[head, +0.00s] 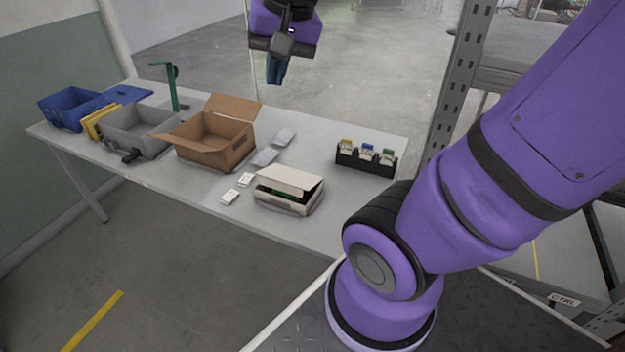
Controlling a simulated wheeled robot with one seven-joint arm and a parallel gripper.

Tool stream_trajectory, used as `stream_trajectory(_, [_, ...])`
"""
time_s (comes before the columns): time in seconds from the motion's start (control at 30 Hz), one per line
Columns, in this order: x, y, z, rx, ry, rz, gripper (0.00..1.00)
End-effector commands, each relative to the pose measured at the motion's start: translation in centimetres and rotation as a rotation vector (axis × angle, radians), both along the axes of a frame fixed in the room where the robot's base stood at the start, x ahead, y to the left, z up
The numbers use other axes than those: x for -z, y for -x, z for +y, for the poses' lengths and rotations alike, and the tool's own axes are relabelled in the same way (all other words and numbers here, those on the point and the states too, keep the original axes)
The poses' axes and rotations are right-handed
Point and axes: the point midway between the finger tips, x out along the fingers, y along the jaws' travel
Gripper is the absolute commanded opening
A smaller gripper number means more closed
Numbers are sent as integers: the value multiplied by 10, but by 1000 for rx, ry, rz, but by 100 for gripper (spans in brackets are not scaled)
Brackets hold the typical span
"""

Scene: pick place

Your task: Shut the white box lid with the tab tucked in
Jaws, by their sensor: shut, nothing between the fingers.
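The white box (285,204) sits on the table near its front edge. Its lid (290,180) is partly raised, and a dark gap with something green inside shows along the front left. I cannot make out the tab clearly. My gripper (276,72) hangs above the far side of the table, pointing down, well above and behind the white box. Its blue fingers are shut with nothing between them.
An open cardboard box (215,152) stands left of the white box, with a grey bin (140,143) and a blue bin (62,108) farther left. A black holder (366,163) stands behind right. Small white packets (245,179) lie between the boxes. A metal shelf post (463,85) rises at right.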

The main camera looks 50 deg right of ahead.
Motion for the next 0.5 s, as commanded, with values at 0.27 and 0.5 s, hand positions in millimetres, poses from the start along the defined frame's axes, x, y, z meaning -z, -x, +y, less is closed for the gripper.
stream_trajectory(0.27, [40,-55,-41,451,-174,195,0])
stream_trajectory(0.5, [86,-91,-84,855,-274,354,0])
